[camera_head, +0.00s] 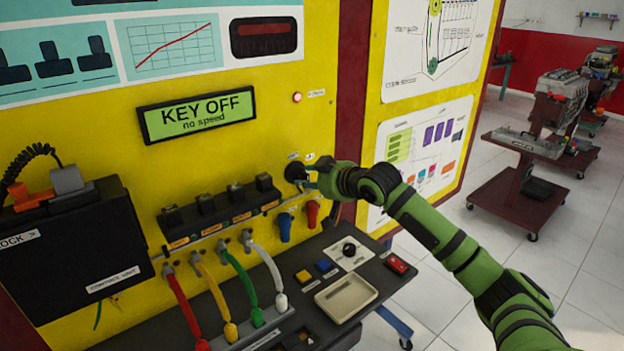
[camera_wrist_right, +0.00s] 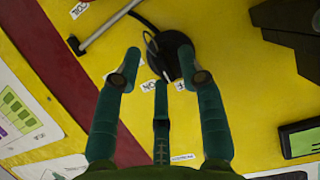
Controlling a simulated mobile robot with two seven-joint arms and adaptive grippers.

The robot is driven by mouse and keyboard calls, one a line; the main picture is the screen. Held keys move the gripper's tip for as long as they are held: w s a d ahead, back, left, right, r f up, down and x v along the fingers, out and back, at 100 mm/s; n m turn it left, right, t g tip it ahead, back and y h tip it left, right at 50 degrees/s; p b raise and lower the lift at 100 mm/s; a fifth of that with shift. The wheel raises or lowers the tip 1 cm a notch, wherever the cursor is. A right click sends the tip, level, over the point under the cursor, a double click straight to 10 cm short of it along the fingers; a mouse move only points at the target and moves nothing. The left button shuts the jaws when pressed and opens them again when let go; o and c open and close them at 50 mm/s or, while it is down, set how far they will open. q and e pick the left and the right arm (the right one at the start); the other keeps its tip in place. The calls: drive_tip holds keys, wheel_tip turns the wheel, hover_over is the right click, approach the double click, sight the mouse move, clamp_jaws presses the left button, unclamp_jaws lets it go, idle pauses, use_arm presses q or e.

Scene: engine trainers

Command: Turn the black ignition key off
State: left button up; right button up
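The black ignition key switch (camera_head: 295,171) is on the yellow panel, left of my right gripper (camera_head: 311,178), which partly covers it. In the right wrist view the round black switch (camera_wrist_right: 175,57) shows close up with a thin ring at its left side. My right gripper's fingers (camera_wrist_right: 157,68) are spread apart; the right one overlaps the switch and I cannot tell if it touches. Nothing is seen held between them. The green display (camera_head: 198,113) reads "KEY OFF, no speed". My left gripper is not in view.
Blue and red connectors (camera_head: 312,213) hang below the switch. A black bench (camera_head: 367,292) with a tray (camera_head: 346,298), a knob and a red switch juts out below. A black control unit (camera_head: 75,250) is at left. The floor at right is open before an engine trolley (camera_head: 530,170).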

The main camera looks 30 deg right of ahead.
drive_tip(key=shift+s, duration=0.1)
drive_tip(key=v, duration=1.1)
drive_tip(key=shift+s+r, duration=0.15)
drive_tip(key=shift+s, duration=0.25)
